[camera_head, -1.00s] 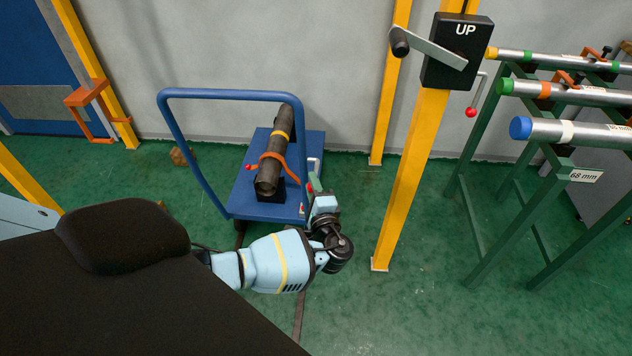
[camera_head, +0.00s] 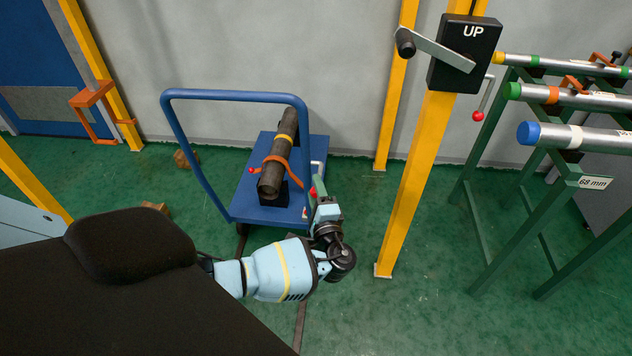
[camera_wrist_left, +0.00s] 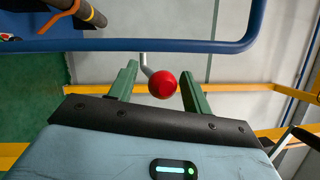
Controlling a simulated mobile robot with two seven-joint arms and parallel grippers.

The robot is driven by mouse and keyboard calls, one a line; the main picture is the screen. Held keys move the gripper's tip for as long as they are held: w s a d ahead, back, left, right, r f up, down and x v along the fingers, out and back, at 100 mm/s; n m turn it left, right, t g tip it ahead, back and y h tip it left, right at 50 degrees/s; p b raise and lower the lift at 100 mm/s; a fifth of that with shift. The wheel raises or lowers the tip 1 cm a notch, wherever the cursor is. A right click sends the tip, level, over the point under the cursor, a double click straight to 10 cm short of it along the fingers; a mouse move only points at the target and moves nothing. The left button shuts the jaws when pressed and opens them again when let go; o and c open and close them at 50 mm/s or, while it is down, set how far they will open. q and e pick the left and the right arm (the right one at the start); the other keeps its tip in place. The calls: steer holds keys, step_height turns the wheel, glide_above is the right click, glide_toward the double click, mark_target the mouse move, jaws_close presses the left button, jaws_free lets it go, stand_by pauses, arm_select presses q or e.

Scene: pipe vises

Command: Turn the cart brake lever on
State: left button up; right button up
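The blue cart (camera_head: 243,198) stands on the floor, with a tall blue push handle (camera_head: 235,94). The brake lever, a pale bent rod with a red ball knob (camera_head: 313,192), is at the cart's right edge and partly hidden by my gripper in the head view. In the left wrist view the red knob (camera_wrist_left: 163,85) shows between two green fingers, with a gap beside it. My left gripper (camera_head: 319,186) is open around the knob; no firm contact shows. It also shows in the left wrist view (camera_wrist_left: 158,78). My right gripper is in neither view.
A dark pipe (camera_head: 278,158) with an orange strap lies on the cart. A yellow post (camera_head: 418,180) with a black crank box marked UP (camera_head: 464,54) stands to the right. A green pipe rack (camera_head: 520,235) is beyond it. Green floor around the arm is open.

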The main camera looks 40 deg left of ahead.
arm_select(q)
steer(key=v, duration=0.7)
steer(key=shift+s+d, duration=0.3)
stand_by(0.3)
